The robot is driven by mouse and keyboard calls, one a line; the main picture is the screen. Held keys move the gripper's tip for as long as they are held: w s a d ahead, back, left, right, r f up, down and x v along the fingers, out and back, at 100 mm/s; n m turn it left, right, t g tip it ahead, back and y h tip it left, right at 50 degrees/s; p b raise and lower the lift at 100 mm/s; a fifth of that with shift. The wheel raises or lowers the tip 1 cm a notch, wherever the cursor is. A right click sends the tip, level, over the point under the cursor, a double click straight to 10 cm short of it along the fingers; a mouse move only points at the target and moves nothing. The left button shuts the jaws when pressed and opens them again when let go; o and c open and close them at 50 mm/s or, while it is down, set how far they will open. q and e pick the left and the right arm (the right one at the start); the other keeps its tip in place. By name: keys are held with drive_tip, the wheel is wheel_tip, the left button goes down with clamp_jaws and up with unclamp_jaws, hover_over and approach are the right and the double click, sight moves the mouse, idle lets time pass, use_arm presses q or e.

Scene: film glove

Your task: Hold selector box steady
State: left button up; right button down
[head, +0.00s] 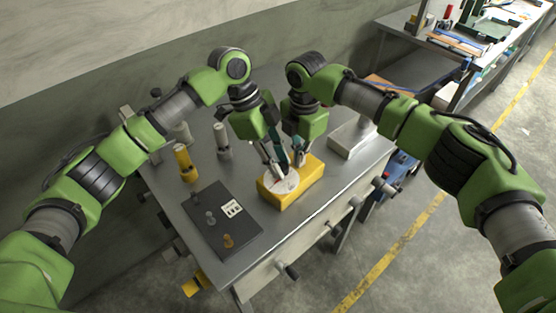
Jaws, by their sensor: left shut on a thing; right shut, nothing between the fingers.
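The yellow selector box (296,194) sits on the grey metal table, with a round white dial (283,184) on its top toward the left end. My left gripper (277,170) is shut on the selector box at its back left, beside the dial. My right gripper (297,163) is shut and empty, close above the box behind the dial. The two grippers are close together, and their fingers hide the back edge of the box and part of the dial. Exact finger contact is too small to tell.
A dark board (220,222) with small knobs and a white label lies front left. A yellow post (185,163) and a grey post (222,142) stand at the back left. A pale box (351,138) is at the right. Handles (287,271) stick out of the table's front.

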use_arm(q)
drive_tip(key=shift+s+d+f, duration=0.1)
drive_tip(key=shift+s+d, duration=0.05)
drive_tip(key=shift+s, duration=0.15)
use_arm(e)
drive_tip(key=shift+d+f, duration=0.2)
drive_tip(key=shift+f, duration=0.15)
use_arm(q)
drive_tip(key=o, duration=1.1)
drive_tip(key=shift+c, duration=0.2)
drive_tip(key=shift+w, duration=0.15)
drive_tip(key=shift+a+r, duration=0.2)
drive_tip(key=shift+r, duration=0.1)
drive_tip(key=v, duration=1.1)
drive_tip(key=shift+a+r, duration=0.15)
drive_tip(key=shift+r, duration=0.1)
use_arm(e)
drive_tip(key=shift+r, duration=0.15)
